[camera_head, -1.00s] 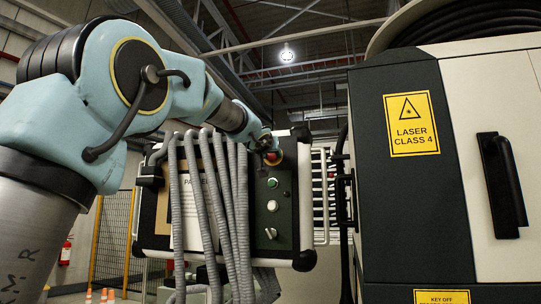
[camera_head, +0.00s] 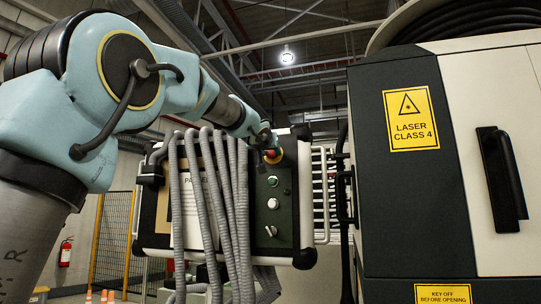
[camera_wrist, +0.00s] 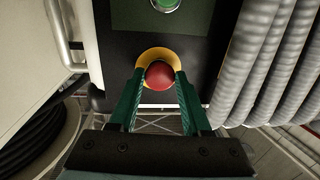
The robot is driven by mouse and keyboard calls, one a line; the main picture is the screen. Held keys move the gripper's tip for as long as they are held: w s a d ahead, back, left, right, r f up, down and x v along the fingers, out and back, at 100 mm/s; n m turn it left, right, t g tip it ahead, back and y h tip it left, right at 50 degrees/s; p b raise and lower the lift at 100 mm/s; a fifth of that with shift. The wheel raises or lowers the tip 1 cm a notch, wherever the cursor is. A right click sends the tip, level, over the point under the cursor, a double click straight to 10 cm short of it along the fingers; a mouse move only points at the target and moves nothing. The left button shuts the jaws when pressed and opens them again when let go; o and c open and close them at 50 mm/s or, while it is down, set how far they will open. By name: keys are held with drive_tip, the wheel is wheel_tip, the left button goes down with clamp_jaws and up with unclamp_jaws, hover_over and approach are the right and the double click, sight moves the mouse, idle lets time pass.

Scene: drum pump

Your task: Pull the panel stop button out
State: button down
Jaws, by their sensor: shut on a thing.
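The panel stop button is a red round button (camera_wrist: 161,75) on a yellow ring (camera_wrist: 158,54). It sits on the dark face of the control panel (camera_head: 283,204), above a green button, a white button and a switch. In the head view the stop button (camera_head: 273,156) is partly covered by my gripper. In the wrist view the green fingers of my gripper (camera_wrist: 160,88) are on either side of the red button and closed on it. Whether the button is pressed in or pulled out cannot be told.
Grey corrugated hoses (camera_head: 215,200) hang in front of the panel's left part, close beside my wrist. A green button (camera_wrist: 164,4) lies near the stop button. A dark cabinet (camera_head: 395,210) with a laser warning sign stands at the right.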

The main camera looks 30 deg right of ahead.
drive_tip(key=shift+c, duration=1.9)
unclamp_jaws()
drive_tip(key=shift+a, duration=0.1)
drive_tip(key=shift+s, duration=0.1)
drive_tip(key=b+v, duration=0.5)
drive_tip(key=v, duration=0.5)
drive_tip(key=shift+s+a+b, duration=0.25)
drive_tip(key=shift+s+b, duration=0.05)
drive_tip(key=shift+b, duration=0.1)
